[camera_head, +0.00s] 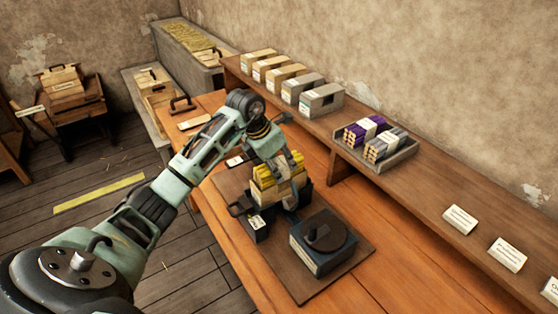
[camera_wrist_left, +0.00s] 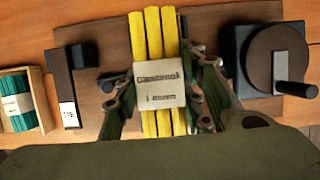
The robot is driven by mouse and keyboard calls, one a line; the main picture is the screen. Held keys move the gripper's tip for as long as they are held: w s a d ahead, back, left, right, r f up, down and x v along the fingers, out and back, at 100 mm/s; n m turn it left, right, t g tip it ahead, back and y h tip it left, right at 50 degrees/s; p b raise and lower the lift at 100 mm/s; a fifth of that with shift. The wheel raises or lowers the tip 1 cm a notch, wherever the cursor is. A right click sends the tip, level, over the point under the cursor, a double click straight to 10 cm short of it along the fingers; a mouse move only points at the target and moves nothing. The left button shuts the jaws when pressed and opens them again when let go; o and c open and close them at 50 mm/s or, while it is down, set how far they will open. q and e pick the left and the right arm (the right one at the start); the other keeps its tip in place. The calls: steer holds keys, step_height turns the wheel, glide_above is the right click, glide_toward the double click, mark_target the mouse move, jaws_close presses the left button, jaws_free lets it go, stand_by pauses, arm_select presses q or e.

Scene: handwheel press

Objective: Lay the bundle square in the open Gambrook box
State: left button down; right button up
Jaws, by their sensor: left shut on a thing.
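My left gripper (camera_head: 283,172) is shut on a bundle of yellow sticks (camera_head: 268,192), at the handwheel press. In the left wrist view the bundle (camera_wrist_left: 154,35) lies between the two fingers, and its pale paper band (camera_wrist_left: 160,85) appears to read "Gambrook". The bundle is over or in the press; I cannot tell whether it touches the press bed. I cannot tell which box is the Gambrook box, as the box labels are too small to read. An open-looking wooden box (camera_head: 158,97) stands on the low bench at the back left. My right gripper is not in view.
The press's handwheel (camera_head: 325,238) stands right of the bundle on a dark board (camera_head: 305,285). Several boxes (camera_head: 258,60) line the wall shelf, beside a grey tray (camera_head: 390,158) of purple and grey bundles. A box with a green bundle (camera_wrist_left: 17,112) shows at the wrist view's left.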

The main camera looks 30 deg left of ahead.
arm_select(q)
steer(key=shift+f+b, duration=0.6)
steer(key=shift+f, duration=0.05)
steer(key=c, duration=1.1)
jaws_free()
steer(key=shift+r+p, duration=0.5)
steer(key=shift+r, duration=0.05)
steer(key=b+v, duration=0.2)
steer(key=v, duration=0.9)
steer(key=shift+b, duration=0.4)
steer(key=shift+s+r, duration=0.3)
steer(key=shift+r, duration=0.25)
